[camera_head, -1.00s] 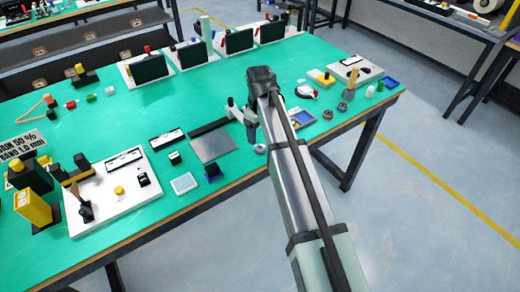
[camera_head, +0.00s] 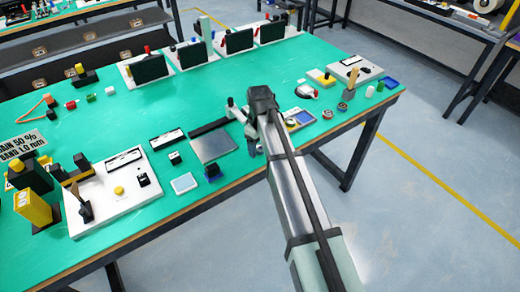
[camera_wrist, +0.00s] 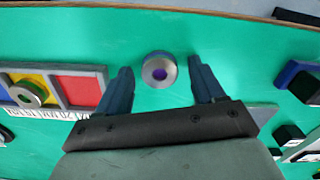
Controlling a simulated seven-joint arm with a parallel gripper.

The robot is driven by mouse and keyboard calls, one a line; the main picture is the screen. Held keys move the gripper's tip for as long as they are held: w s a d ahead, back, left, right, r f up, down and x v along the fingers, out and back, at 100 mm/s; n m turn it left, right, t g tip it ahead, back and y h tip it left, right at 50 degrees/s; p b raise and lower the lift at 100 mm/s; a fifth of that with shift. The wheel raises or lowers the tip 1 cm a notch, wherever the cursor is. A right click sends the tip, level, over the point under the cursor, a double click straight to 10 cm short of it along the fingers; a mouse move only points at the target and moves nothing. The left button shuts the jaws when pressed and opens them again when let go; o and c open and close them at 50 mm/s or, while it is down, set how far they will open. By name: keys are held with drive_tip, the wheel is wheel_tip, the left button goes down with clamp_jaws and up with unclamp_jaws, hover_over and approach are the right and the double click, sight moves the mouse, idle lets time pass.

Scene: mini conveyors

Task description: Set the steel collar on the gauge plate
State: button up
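A silver ring with a purple centre, which looks like the steel collar (camera_wrist: 148,75), lies on the green table in the wrist view. My gripper (camera_wrist: 160,78) is open, with one finger on each side of the collar and a gap to each. In the head view my gripper (camera_head: 254,150) is low near the table's front edge and hides the collar. A flat grey plate, which looks like the gauge plate (camera_head: 213,147), lies left of my gripper with nothing on it. Part of it shows behind the right finger in the wrist view (camera_wrist: 264,113).
A dark bar (camera_head: 209,127) lies behind the plate.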

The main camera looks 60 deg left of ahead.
drive_tip(key=c, duration=1.2)
